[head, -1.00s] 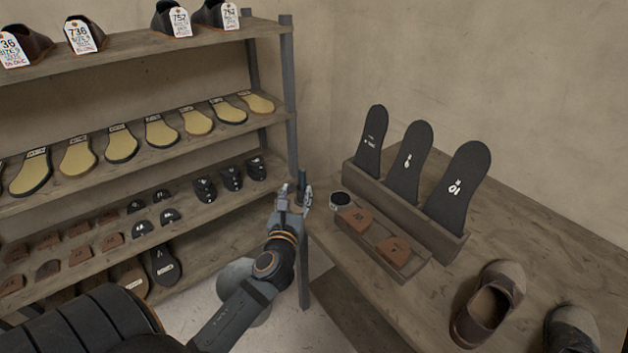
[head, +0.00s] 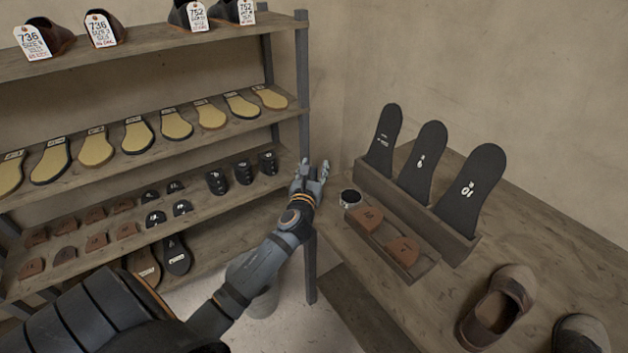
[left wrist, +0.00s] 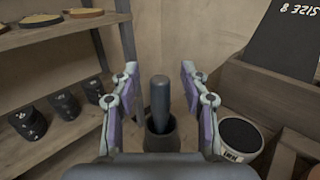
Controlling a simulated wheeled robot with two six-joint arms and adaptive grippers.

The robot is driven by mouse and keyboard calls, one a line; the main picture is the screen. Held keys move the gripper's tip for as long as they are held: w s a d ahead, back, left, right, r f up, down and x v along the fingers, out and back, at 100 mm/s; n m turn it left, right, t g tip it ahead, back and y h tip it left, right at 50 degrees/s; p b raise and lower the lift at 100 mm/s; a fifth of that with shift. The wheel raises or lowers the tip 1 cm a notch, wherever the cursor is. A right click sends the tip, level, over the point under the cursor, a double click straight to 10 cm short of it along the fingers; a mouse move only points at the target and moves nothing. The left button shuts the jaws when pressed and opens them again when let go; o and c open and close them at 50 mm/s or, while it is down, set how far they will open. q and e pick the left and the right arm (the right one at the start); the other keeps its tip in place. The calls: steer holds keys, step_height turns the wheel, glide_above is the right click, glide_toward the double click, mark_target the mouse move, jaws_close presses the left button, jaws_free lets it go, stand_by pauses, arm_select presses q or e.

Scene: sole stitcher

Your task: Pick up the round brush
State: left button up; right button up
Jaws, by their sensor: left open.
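A dark upright handle (left wrist: 160,96), which looks like the round brush's, stands in a dark round pot (left wrist: 161,136) in the left wrist view. Its lower end is hidden inside the pot, so no bristles show. In the head view the gripper hides the handle and pot. My right gripper is not in view.
A round tin (head: 350,197) stands close right of the gripper, beside a wooden tray (head: 425,267) with brown heel pieces. A wooden rack (head: 416,208) holds three black insoles. A shelf unit (head: 303,95) is on the left. Shoes (head: 497,304) lie on the bench's right.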

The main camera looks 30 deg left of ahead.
arm_select(q)
jaws_close()
step_height(320, 180, up, 7)
steer(key=p, duration=0.2)
steer(key=shift+r+p, duration=0.15)
steer(key=shift+p, duration=0.25)
step_height(320, 180, up, 11)
steer(key=p, duration=0.1)
steer(key=shift+p, duration=0.35)
